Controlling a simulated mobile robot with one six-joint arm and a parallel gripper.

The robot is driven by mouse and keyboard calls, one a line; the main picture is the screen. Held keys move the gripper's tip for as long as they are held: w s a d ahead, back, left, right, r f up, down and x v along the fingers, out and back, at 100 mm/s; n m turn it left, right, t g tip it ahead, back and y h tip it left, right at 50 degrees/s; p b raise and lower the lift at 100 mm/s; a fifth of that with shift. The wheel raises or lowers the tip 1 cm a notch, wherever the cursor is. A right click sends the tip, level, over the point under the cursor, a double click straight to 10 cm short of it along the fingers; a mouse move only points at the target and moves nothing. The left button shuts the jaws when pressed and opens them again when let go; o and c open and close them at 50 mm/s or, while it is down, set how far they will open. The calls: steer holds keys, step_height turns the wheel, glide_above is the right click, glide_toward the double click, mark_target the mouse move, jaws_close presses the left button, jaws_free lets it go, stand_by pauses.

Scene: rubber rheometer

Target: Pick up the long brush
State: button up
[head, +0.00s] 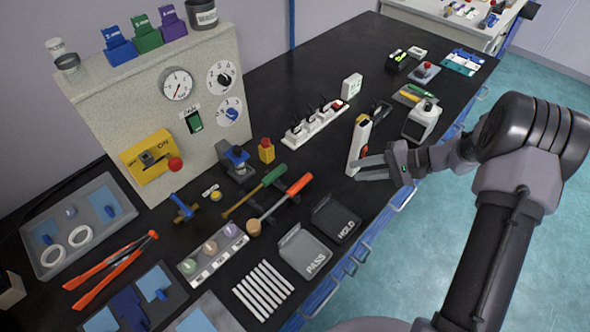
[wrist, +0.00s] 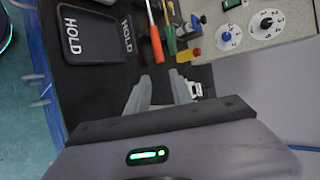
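Two long-handled tools lie side by side on the black bench. One has a green handle (head: 273,175) and a thin brownish shaft. The other has an orange handle (head: 299,184), a pale shaft and a round tan end. I cannot tell for sure which is the long brush. In the wrist view the orange handle (wrist: 156,45) and the green handle (wrist: 170,38) lie beyond my fingertips. My gripper (head: 357,167) is to their right in the head view. The wrist view shows its fingers (wrist: 160,76) apart, with nothing between them.
A white power strip (head: 315,124) is behind. A white upright device (head: 358,140) overlaps my fingers in the head view. The grey machine (head: 110,95) stands at the wall. Orange-handled tongs (head: 110,262) lie left.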

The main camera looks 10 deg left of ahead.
steer(key=b, duration=0.4)
glide_toward(306, 181)
steer(key=x, duration=0.4)
steer(key=shift+w+a+f, duration=0.1)
steer(key=shift+a+f, duration=0.1)
steer(key=shift+f, duration=0.05)
steer(key=b+x, duration=0.2)
steer(key=x, duration=0.3)
steer(key=shift+f, duration=0.15)
steer(key=shift+a, duration=0.15)
jaws_close()
